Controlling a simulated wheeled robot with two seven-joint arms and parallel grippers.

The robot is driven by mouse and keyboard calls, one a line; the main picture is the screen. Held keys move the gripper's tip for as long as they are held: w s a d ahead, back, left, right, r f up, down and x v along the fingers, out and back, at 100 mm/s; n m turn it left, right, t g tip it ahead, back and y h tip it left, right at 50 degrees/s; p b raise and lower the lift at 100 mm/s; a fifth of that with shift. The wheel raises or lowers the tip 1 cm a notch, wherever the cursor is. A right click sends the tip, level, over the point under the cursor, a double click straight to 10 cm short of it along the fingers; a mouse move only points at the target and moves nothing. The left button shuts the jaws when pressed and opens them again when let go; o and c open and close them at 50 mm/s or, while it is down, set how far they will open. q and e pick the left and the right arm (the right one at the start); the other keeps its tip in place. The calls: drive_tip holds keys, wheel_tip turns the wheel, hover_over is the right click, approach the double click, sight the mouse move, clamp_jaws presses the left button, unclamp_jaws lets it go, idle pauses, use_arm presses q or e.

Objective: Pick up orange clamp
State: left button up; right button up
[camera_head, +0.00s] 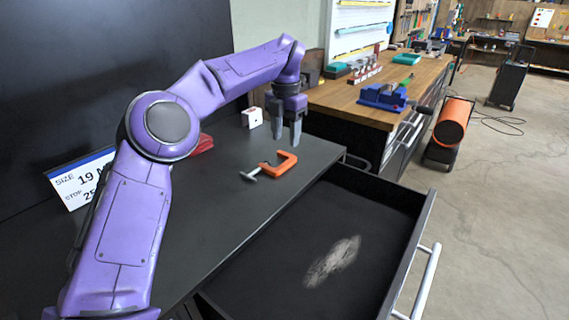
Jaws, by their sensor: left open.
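An orange clamp (281,166) lies on the dark grey worktop (226,200), near the front edge above the open drawer. Its grey screw end points left. My left gripper (287,141) hangs fingers down just behind and above the clamp. Its two grey fingers are apart with nothing between them, and they do not touch the clamp. My right gripper is out of view.
An open black drawer (385,204) juts out below the worktop, with a pale smudge inside. A small white box (251,117), a red object (203,144) and a sign (78,181) stand behind. A wooden bench (357,112) with a blue vise (384,96) adjoins at right.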

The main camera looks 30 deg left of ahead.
sight(284, 165)
use_arm(q)
drive_tip(key=f, duration=0.8)
drive_tip(key=shift+s+a+f, duration=0.15)
drive_tip(key=shift+a+f, duration=0.05)
drive_tip(key=shift+f, duration=0.05)
clamp_jaws()
